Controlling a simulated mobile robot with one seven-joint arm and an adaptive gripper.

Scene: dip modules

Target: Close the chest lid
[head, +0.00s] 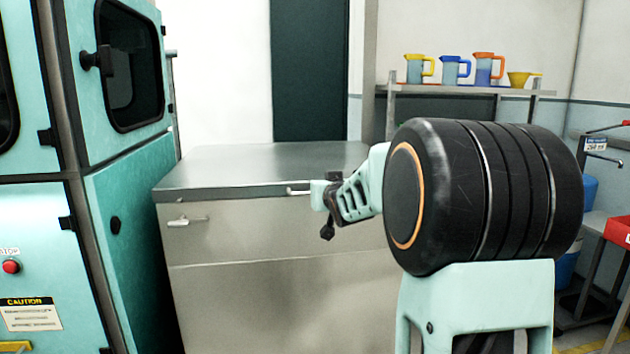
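A grey metal chest (285,290) stands in the middle of the head view, with a flat top (250,163) that looks like its lid. The top lies level on the body, and I see no clear gap under its front edge; its right part is hidden behind my arm. A small bar handle (187,221) is on the chest's front at the left. A second light handle (298,192) shows near the top's front edge. My gripper (327,228) appears as a small dark shape in front of the chest, just right of this handle. Its fingers are too small to read, and I cannot tell whether it touches anything.
A tall teal machine (130,200) with a dark window stands close on the chest's left. A shelf (455,89) with coloured jugs (452,70) and a yellow funnel (523,79) is at the back right. A red bin (618,231) sits at the right edge.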

